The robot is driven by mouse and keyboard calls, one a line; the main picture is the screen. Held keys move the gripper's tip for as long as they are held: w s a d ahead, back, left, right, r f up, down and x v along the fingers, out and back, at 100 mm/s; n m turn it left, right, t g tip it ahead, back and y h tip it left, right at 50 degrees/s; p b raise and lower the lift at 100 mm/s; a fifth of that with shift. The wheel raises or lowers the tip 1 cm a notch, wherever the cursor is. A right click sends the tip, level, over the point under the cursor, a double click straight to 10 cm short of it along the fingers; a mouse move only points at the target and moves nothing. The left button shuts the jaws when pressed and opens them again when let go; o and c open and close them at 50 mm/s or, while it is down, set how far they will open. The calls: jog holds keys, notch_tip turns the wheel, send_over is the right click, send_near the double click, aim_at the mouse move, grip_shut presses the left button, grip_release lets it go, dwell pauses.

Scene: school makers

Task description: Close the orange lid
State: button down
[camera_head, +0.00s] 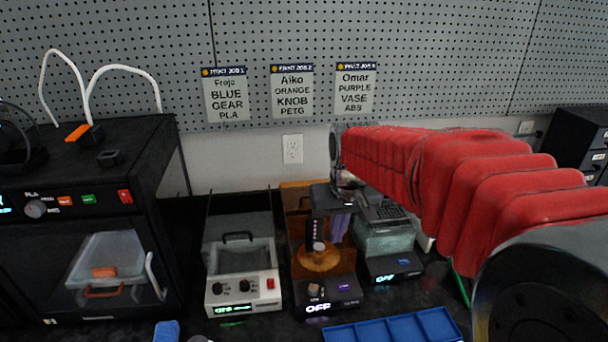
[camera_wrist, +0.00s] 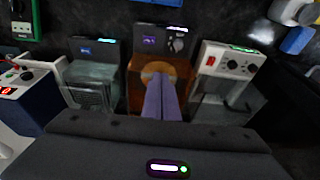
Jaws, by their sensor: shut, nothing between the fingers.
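The machine with the orange see-through lid (camera_head: 293,198) stands in the middle of the bench. The lid seems raised at the back of its black base (camera_head: 328,292), partly hidden behind my gripper. A round orange plate (camera_head: 319,258) sits inside the machine, and the plate also shows in the wrist view (camera_wrist: 153,70). My gripper (camera_head: 338,232) is over the machine, with its purple fingers together and empty, pointing down. In the wrist view the shut fingers (camera_wrist: 160,88) overlap the orange plate. I cannot tell whether they touch anything.
A clear-lidded machine (camera_head: 240,285) stands to the left, and another with a clear cover (camera_head: 390,240) stands close on the right. A large black printer (camera_head: 90,215) is at far left. A blue tray (camera_head: 395,328) lies in front. A pegboard wall (camera_head: 430,60) is behind.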

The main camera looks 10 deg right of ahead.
jog(key=shift+t, duration=0.3)
jog(key=w, duration=1.7)
jog(key=w+d, duration=0.1)
jog(key=w, duration=0.7)
jog(key=shift+w+f, duration=0.3)
jog(key=shift+w, duration=0.1)
jog(key=shift+t, duration=0.3)
jog(key=r, duration=0.1)
jog(key=w+r, duration=0.1)
jog(key=r, duration=0.2)
jog(key=shift+w+d+r, duration=0.1)
jog(key=shift+w+r, duration=0.2)
jog(key=shift+r, duration=0.05)
jog(key=shift+f, duration=0.1)
jog(key=x, duration=1)
jog(key=shift+s+f, duration=0.15)
jog(key=shift+s, duration=0.85)
jog(key=shift+s+f, duration=0.15)
jog(key=shift+s, duration=0.8)
